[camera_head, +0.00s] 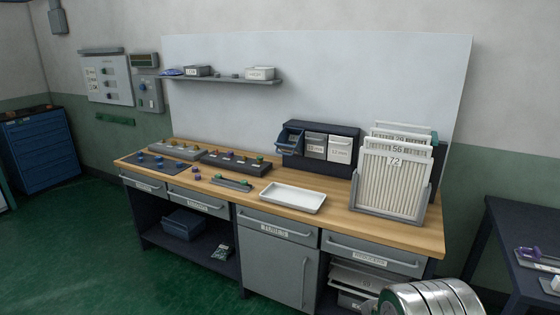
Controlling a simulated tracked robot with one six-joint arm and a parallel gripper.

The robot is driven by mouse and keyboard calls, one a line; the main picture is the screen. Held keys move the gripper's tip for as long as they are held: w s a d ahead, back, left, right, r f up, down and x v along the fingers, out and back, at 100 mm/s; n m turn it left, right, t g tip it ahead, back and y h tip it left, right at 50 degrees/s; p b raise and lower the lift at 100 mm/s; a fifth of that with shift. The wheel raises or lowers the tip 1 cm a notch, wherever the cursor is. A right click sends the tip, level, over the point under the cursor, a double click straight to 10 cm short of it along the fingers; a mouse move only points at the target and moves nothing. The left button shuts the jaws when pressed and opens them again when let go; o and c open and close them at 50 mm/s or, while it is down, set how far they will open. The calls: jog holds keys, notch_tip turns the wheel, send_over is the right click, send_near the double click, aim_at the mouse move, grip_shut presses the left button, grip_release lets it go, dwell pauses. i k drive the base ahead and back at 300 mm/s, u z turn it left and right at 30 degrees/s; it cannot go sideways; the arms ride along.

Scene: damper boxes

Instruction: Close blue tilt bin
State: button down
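The blue tilt bin (289,141) is the leftmost of three bins in a dark rack (322,128) at the back of the wooden workbench. It is tipped forward, with its open top showing. The grey bin (315,147) and the white bin (340,150) beside it look upright and shut. My gripper is not in view. A silver rounded part with a green ring at the bottom right looks like part of my arm, well apart from the bins.
A white tray (293,198) lies on the workbench (335,214) in front of the rack. A holder of numbered cards (390,180) stands to the right. Small parts on dark trays (236,162) are to the left. A shelf (220,79) hangs above. A dark table (520,225) stands at the right.

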aim_at(289, 135)
jog(key=u, duration=0.6)
jog(key=i, duration=0.85)
jog(key=u, duration=1)
jog(key=i, duration=2.15)
jog(key=z, duration=1.05)
jog(key=i, duration=0.8)
jog(key=z, duration=0.55)
